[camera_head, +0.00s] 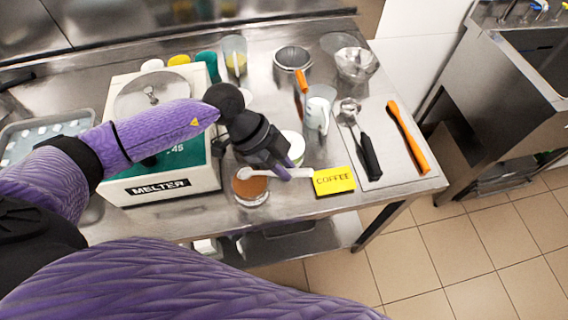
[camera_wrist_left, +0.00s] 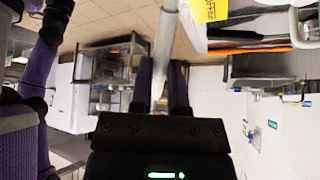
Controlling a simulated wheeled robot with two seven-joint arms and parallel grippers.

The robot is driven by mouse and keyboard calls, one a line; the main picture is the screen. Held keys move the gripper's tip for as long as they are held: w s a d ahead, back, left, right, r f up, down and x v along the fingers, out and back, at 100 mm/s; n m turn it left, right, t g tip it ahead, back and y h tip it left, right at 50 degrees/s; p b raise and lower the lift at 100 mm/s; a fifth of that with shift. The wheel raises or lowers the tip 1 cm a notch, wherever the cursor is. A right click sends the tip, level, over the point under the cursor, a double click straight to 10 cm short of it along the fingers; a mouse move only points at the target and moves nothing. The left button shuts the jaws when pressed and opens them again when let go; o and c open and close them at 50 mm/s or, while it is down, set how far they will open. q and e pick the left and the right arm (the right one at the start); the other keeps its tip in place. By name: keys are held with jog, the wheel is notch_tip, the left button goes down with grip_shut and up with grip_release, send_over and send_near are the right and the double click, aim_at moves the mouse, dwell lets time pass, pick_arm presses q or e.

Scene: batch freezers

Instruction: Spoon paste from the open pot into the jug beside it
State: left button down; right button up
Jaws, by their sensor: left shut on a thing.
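The open pot (camera_head: 250,196) stands near the front edge of the counter, with brown paste inside. My left gripper (camera_head: 285,172) is shut on a white spoon (camera_head: 301,173), whose bowl is over the pot's mouth. I cannot tell whether the bowl touches the paste or carries any. In the left wrist view the spoon's pale shaft (camera_wrist_left: 165,45) runs up from between the fingers (camera_wrist_left: 162,85). A white tub with green (camera_head: 295,146) is partly hidden behind the gripper. My right gripper does not show.
A yellow COFFEE sign (camera_head: 334,181) stands right of the pot; it also shows in the wrist view (camera_wrist_left: 208,10). The melter (camera_head: 160,190) is close on the left. A mat (camera_head: 385,176) with a scoop (camera_head: 368,155) and orange-handled tool (camera_head: 408,138) lies right.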

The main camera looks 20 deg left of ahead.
pick_arm(q)
jog(key=shift+a+f+b, duration=0.15)
jog(key=shift+f+b, duration=1.4)
jog(key=shift+b, duration=0.05)
jog(key=shift+a+f+b, duration=0.2)
jog(key=shift+b, duration=0.15)
jog(key=shift+a+r+b, duration=0.1)
jog(key=shift+a+b, duration=0.2)
jog(key=shift+a, duration=0.15)
jog(key=y+p, duration=0.1)
jog(key=p, duration=0.2)
jog(key=shift+d+r, duration=0.35)
jog(key=r+p, duration=0.3)
jog(key=p, duration=0.1)
jog(key=shift+d, duration=0.2)
jog(key=y+p, duration=0.1)
jog(key=p, duration=0.1)
jog(key=d+y+p, duration=0.1)
jog(key=p, duration=0.1)
jog(key=shift+d+r+y, duration=0.15)
jog(key=shift+d+y, duration=0.1)
jog(key=shift+y, duration=0.05)
jog(key=shift+d+y+p, duration=0.4)
jog(key=shift+y+p, duration=0.15)
jog(key=shift+y, duration=0.15)
